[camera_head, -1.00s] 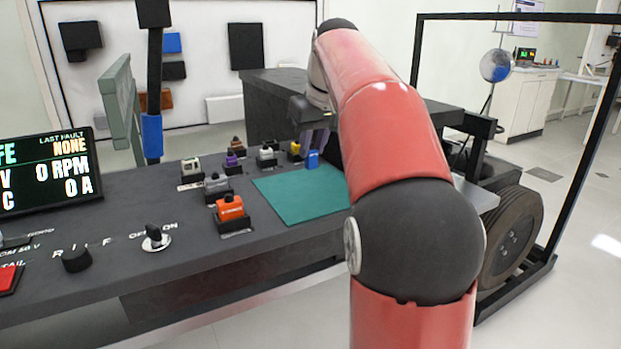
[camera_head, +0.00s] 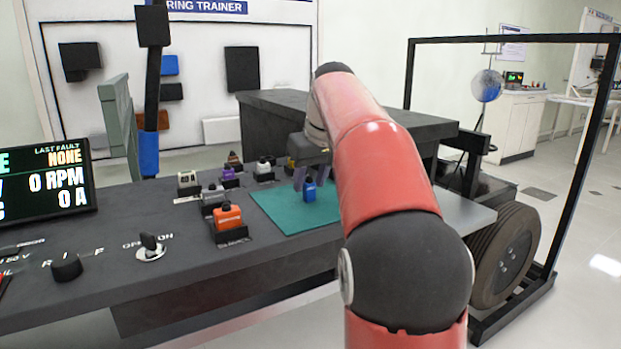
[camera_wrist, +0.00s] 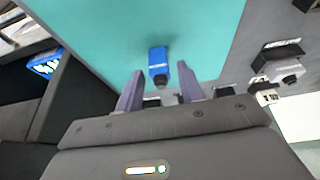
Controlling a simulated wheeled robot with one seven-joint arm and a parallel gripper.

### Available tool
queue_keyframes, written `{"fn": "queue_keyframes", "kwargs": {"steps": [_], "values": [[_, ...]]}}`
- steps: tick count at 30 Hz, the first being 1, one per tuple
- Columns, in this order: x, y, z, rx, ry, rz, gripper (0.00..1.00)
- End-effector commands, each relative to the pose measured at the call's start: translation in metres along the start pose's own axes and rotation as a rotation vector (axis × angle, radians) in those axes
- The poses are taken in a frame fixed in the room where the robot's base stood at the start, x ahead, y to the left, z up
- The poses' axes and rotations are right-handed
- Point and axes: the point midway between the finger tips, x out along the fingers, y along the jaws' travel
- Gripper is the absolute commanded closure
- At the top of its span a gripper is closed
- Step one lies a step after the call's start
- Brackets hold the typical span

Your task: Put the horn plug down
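A small blue plug (camera_head: 309,190) stands on the teal mat (camera_head: 277,211); I take it to be the horn plug, but its label is not legible. It also shows in the wrist view (camera_wrist: 158,66), on the mat just beyond my fingertips. My gripper (camera_head: 304,180) is over the mat. In the wrist view my gripper (camera_wrist: 158,82) is open, with a clear gap between the plug and each finger. The plug's dark end points towards my palm. In the head view the fingers partly overlap the plug.
Left of the mat are several plugs in dark holders, including an orange one (camera_head: 228,217), a purple one (camera_head: 230,174) and a grey one (camera_head: 212,194). A dark raised block (camera_head: 285,119) stands behind the mat. A display screen (camera_head: 50,180) is far left.

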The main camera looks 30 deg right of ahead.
Motion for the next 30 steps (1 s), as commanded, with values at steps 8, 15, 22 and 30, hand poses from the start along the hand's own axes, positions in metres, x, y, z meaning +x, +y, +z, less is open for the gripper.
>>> {"fn": "queue_keyframes", "kwargs": {"steps": [8,15,22,30], "values": [[0.000,0.000,0.000,0.000,0.000,0.000,0.57],[-0.023,0.000,-0.003,0.000,0.003,0.002,0.57],[-0.075,0.001,-0.003,0.000,0.004,0.003,0.57],[-0.116,0.000,-0.003,0.000,0.002,0.001,0.57]]}}
